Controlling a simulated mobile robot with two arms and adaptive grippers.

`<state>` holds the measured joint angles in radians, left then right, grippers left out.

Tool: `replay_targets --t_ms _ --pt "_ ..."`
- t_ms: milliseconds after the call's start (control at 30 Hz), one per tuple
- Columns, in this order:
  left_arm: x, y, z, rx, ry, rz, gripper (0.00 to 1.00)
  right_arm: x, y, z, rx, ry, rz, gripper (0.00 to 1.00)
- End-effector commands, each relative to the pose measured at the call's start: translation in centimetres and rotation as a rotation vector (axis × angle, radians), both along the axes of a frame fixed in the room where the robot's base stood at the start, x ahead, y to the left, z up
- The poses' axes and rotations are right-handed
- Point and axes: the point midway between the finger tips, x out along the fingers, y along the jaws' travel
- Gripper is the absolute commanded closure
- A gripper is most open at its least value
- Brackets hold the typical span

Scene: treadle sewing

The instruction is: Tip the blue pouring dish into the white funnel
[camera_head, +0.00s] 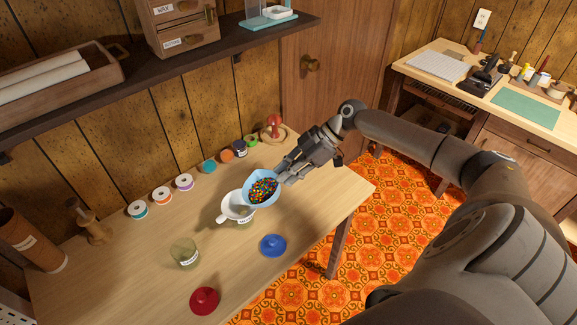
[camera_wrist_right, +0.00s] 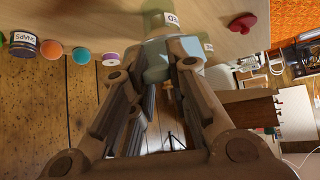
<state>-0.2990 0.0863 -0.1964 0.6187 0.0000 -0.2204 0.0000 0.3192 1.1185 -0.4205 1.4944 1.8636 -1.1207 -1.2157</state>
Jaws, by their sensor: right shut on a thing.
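The light blue pouring dish (camera_head: 265,173) holds many small multi-coloured beads (camera_head: 262,191). My right gripper (camera_head: 285,177) is shut on its right side and holds it above the table. In the right wrist view, a pale blue part of the dish (camera_wrist_right: 156,62) shows between the fingers. The white funnel (camera_head: 232,211) sits on a labelled container, mostly hidden under it. The dish is just above and to the right of the funnel and overlaps its rim in the head view. The beads are still in the dish. My left gripper is not in view.
A clear labelled jar (camera_head: 185,254), a blue lid (camera_head: 272,245) and a red lid (camera_head: 205,300) are on the front of the table (camera_head: 120,265). Several spools (camera_head: 162,196) and small pots line the back. A dark shelf (camera_head: 180,65) overhangs the wall side.

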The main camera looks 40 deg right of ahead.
Motion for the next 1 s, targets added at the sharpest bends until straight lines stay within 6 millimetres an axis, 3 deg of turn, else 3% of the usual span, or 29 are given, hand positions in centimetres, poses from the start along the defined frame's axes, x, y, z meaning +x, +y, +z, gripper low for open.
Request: replay_targets --t_ms 433,1000 --pt "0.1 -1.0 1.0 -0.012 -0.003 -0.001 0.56 0.1 0.3 0.4 -0.033 0.015 0.001 1.0" --pt "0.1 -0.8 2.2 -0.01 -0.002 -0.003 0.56 0.3 0.5 0.8 -0.076 0.035 0.001 1.0"
